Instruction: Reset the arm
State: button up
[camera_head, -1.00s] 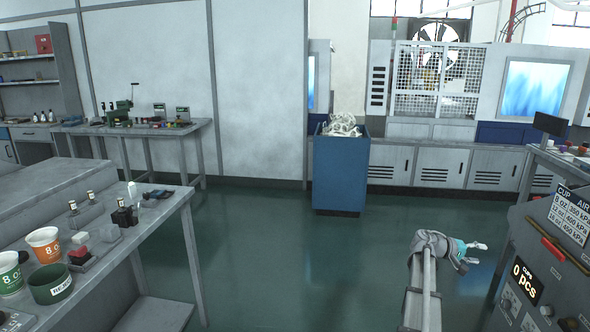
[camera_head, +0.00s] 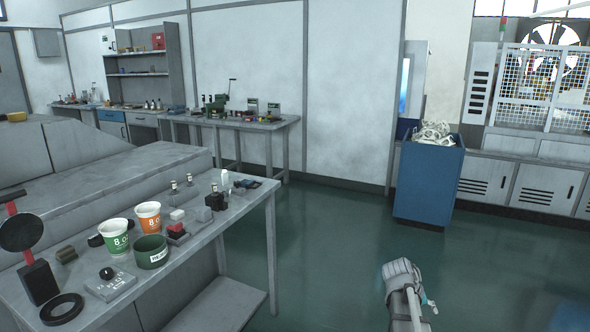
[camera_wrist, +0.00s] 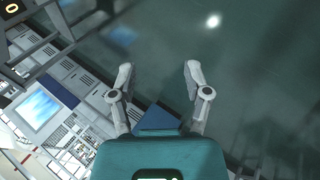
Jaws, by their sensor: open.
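My gripper shows in the wrist view (camera_wrist: 158,82) with its two grey fingers apart and nothing between them. Beyond the fingers there is dark green floor. In the head view my arm rises from the bottom edge right of centre, and only a small part of the gripper (camera_head: 428,302) shows at its far side. The arm is over open floor, apart from the table and the blue bin.
A blue bin (camera_head: 428,185) with white scraps stands ahead. The floor (camera_head: 330,250) between is clear.

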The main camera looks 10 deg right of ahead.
jog(key=s+a+f+n+y, duration=0.2)
jog(key=s+a+y, duration=0.1)
jog(key=a, duration=1.3)
jog(key=s+a+f+n+y, duration=0.15)
jog(key=a+y, duration=0.25)
jog(key=a, duration=1.2)
notch_tip(320, 180, up, 24)
jog(key=p, duration=2.3)
jog(key=shift+s+d+f+t, duration=0.15)
jog(key=shift+d+t, duration=0.15)
jog(key=shift+t, duration=0.1)
jog(key=shift+d, duration=0.1)
